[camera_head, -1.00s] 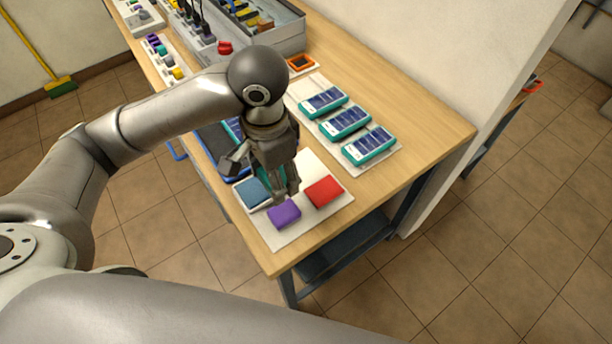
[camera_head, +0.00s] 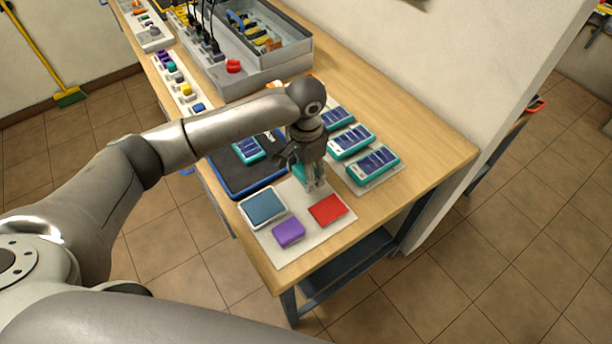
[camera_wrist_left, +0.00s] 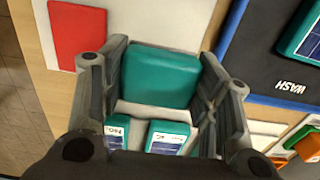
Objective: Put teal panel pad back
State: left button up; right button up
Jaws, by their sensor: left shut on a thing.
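My left gripper (camera_head: 314,184) is shut on the teal pad (camera_wrist_left: 160,76), which fills the space between its fingers in the wrist view. In the head view the teal pad (camera_head: 299,173) is mostly hidden by the gripper. The gripper is over the back part of the pale board (camera_head: 273,250), behind the red pad (camera_head: 328,210). A purple pad (camera_head: 289,233) lies at the board's front, and a blue-grey pad (camera_head: 263,206) with a light rim at its left. I cannot tell whether the teal pad touches the board. My right gripper is not in view.
A dark blue wash mat (camera_head: 228,175) with a teal panel device (camera_head: 249,150) lies left of the gripper. Several similar devices (camera_head: 374,164) stand on a light strip at the right. A grey toolbox (camera_head: 270,45) and a connector strip (camera_head: 180,84) are farther back.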

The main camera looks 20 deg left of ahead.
pick_arm(q)
jog(key=shift+w+f+p, duration=0.1)
jog(key=shift+f+p, duration=0.4)
jog(key=shift+f, duration=1.2)
jog(key=o, duration=1)
jog(key=shift+f, duration=0.1)
notch_tip(320, 180, up, 12)
jog(key=shift+r+b, duration=0.15)
jog(key=shift+b, duration=0.55)
